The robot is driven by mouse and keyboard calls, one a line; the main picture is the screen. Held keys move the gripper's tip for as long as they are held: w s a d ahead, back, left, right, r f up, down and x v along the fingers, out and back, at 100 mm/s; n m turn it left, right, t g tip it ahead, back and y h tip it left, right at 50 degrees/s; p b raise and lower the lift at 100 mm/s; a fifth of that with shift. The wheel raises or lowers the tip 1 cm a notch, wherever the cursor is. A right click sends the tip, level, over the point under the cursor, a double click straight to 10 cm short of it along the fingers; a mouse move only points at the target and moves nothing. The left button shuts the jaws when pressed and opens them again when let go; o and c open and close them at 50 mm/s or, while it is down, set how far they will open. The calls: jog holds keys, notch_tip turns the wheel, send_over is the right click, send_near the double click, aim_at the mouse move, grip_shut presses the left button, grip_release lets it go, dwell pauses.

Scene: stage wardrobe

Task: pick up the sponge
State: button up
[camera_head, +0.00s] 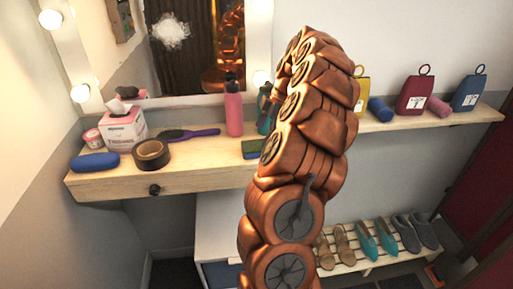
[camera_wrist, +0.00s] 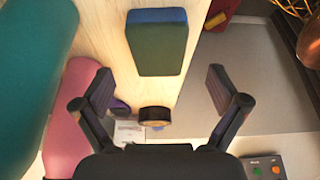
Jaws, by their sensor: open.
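The sponge (camera_wrist: 157,45) is a block with a green top and blue sides. It lies on the wooden dressing table, near its edge, at the top middle of the wrist view. In the head view the sponge (camera_head: 252,149) shows just left of my copper arm, which may cover part of it. My gripper (camera_wrist: 160,88) is open and empty, its two dark fingers spread wide below the sponge in the wrist view. The sponge is apart from both fingers. My arm hides the gripper in the head view.
A pink bottle (camera_head: 233,108) and a teal bottle (camera_head: 264,108) stand close behind the sponge. A purple hairbrush (camera_head: 187,134), dark tape roll (camera_head: 151,154), tissue box (camera_head: 122,128) and blue case (camera_head: 94,163) are farther left. The mirror (camera_head: 190,45) rises behind. Shoes (camera_head: 363,240) stand on a low rack.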

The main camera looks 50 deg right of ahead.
aim_at(257, 145)
jog(key=shift+p+x, duration=1.25)
jog(key=shift+x, duration=0.9)
jog(key=shift+w+a+f, duration=0.25)
jog(key=shift+w+f, duration=0.05)
jog(key=shift+f, duration=0.1)
jog(key=shift+f+b, duration=0.25)
jog(key=shift+b, duration=0.5)
jog(key=shift+c, duration=0.3)
jog(key=c, duration=0.7)
jog(key=shift+c, duration=0.2)
